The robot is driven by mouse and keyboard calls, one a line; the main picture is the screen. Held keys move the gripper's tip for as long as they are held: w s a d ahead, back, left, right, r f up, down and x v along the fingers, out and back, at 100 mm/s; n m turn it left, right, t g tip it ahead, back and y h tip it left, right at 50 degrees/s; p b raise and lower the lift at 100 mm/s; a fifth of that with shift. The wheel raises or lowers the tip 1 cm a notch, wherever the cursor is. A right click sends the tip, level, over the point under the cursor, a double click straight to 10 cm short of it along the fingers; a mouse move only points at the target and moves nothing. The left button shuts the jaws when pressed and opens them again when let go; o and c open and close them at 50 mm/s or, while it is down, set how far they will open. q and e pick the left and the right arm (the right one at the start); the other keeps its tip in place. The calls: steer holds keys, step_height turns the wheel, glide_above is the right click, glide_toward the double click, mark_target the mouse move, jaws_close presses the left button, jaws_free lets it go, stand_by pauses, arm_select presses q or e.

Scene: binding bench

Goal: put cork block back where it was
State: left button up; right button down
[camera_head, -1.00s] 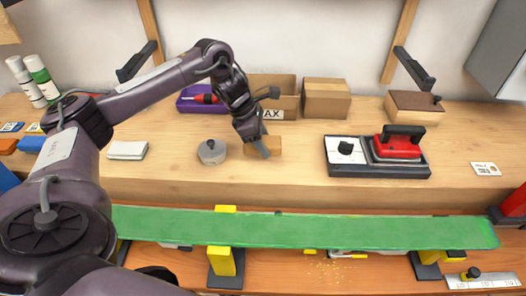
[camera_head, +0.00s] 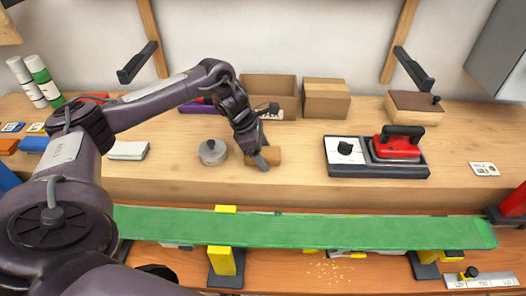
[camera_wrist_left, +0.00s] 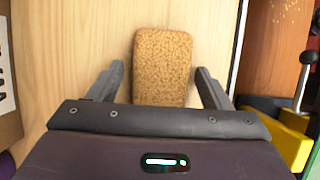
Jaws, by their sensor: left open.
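The cork block (camera_head: 273,154) lies on the wooden bench, right of the round grey lidded weight. In the left wrist view the cork block (camera_wrist_left: 163,62) is a speckled tan slab lying between my two fingers. My left gripper (camera_head: 261,160) is open over the block, one finger on each side with a gap to it. It also shows in the left wrist view (camera_wrist_left: 162,82). The block's near end is hidden behind the gripper body. My right gripper is not in view.
The grey weight (camera_head: 212,152) stands just left of the block. An open cardboard box (camera_head: 268,88) and a closed box (camera_head: 326,99) stand behind. A black tray (camera_head: 377,172) with a red-handled tool is to the right. A green strip (camera_head: 310,231) runs along the front.

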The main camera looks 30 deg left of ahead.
arm_select(q)
steer(key=shift+r, duration=0.25)
steer(key=b+v, duration=0.2)
steer(key=v, duration=0.4)
steer(key=shift+a, duration=0.1)
steer(key=shift+p+v, duration=1.1)
steer(key=shift+v, duration=1.8)
steer(key=shift+s, duration=0.1)
